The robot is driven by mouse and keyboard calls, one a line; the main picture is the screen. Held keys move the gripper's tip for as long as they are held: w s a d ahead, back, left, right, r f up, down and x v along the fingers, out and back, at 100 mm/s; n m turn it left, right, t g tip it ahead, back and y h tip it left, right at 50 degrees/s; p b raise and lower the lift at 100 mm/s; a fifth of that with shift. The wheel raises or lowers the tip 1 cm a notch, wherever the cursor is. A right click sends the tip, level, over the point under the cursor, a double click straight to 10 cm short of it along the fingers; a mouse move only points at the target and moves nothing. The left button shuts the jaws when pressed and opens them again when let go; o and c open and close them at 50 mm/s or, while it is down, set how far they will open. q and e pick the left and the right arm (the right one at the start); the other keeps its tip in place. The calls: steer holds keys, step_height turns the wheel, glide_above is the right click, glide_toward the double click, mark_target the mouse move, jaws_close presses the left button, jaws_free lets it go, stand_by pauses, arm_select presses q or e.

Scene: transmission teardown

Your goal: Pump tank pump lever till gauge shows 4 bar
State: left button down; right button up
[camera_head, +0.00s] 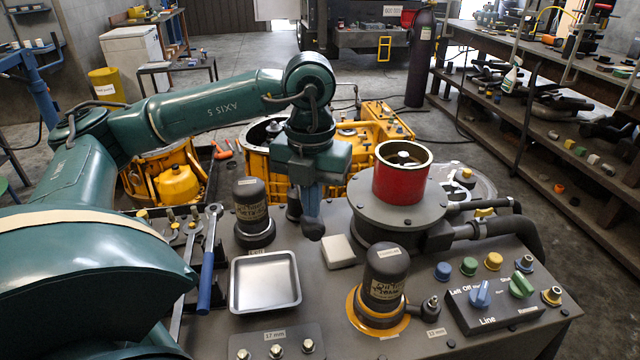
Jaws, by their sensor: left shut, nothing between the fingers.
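My left gripper (310,208) points down over the bench in the middle of the view, shut and empty. A dark rounded knob (313,229) shows at its lower end; I cannot tell whether it is a lever knob or part of the gripper. A red open-topped cylinder (399,184) stands on a round grey base (368,213) to the right of the gripper, apart from it. I cannot make out a pump lever for certain, and no gauge dial is readable. My right gripper is not in view.
Around the gripper are a black labelled bottle (251,209), a metal tray (264,297), a pale block (338,251) and a second black bottle (384,275) in a yellow ring. A switch box (492,307) sits at right, a blue-handled tool (207,270) at left. Yellow housings (375,135) stand behind.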

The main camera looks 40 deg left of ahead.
arm_select(q)
step_height(320, 180, down, 2)
steer(key=shift+f+b, duration=0.1)
steer(key=shift+b, duration=0.6)
steer(key=shift+f+b, duration=0.65)
steer(key=shift+f, duration=0.15)
step_height(320, 180, down, 4)
steer(key=b, duration=0.3)
steer(key=shift+r, duration=0.35)
step_height(320, 180, up, 8)
steer(key=p, duration=0.6)
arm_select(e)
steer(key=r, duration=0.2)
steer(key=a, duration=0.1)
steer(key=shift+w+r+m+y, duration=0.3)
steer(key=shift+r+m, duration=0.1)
